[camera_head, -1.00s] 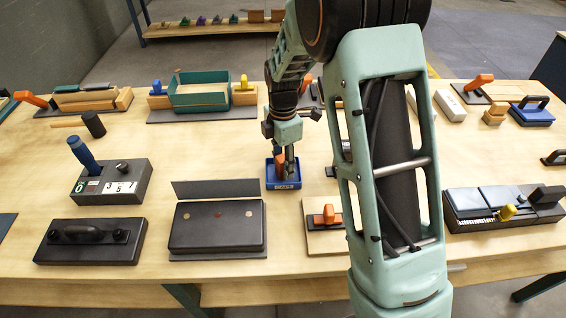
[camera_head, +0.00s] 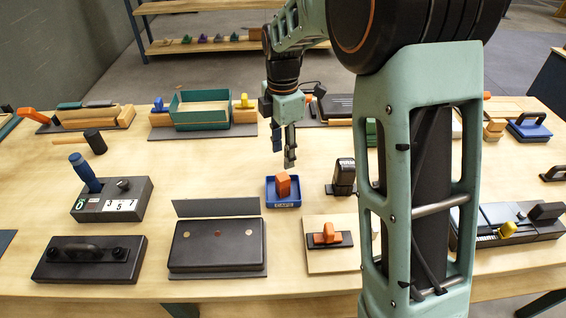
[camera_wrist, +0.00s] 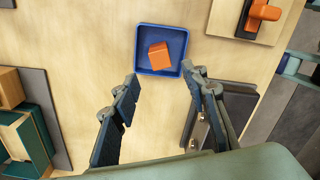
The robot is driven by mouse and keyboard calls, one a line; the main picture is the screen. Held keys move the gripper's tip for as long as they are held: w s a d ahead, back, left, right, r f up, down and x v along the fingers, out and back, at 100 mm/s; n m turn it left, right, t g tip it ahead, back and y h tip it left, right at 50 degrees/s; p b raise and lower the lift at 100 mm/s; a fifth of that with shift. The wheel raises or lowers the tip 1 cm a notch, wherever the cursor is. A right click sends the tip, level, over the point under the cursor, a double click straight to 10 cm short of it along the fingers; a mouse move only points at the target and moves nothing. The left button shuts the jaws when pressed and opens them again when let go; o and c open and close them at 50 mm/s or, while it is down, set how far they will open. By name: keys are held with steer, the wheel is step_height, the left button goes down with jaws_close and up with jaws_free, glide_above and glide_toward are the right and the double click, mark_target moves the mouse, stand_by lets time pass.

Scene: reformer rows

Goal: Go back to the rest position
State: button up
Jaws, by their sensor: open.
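My gripper (camera_head: 284,158) hangs above the table, behind and above a small blue tray (camera_head: 284,204). Its fingers are apart and empty; in the wrist view the open gripper (camera_wrist: 160,85) shows the tray (camera_wrist: 184,43) beyond its fingertips. An orange block (camera_head: 283,184) rests in the blue tray, tilted in the wrist view, and no finger touches it. The tray's front carries a label too small to read for sure. My own arm covers part of the table right of centre.
A dark flat box (camera_head: 216,246) and a dial box with a blue handle (camera_head: 112,198) stand left. A black stamp (camera_head: 345,177) and a board with an orange-handled tool (camera_head: 327,237) stand right of the tray. A green open box (camera_head: 201,109) stands behind. Bare wood lies left of my gripper.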

steer(key=shift+r, duration=0.4)
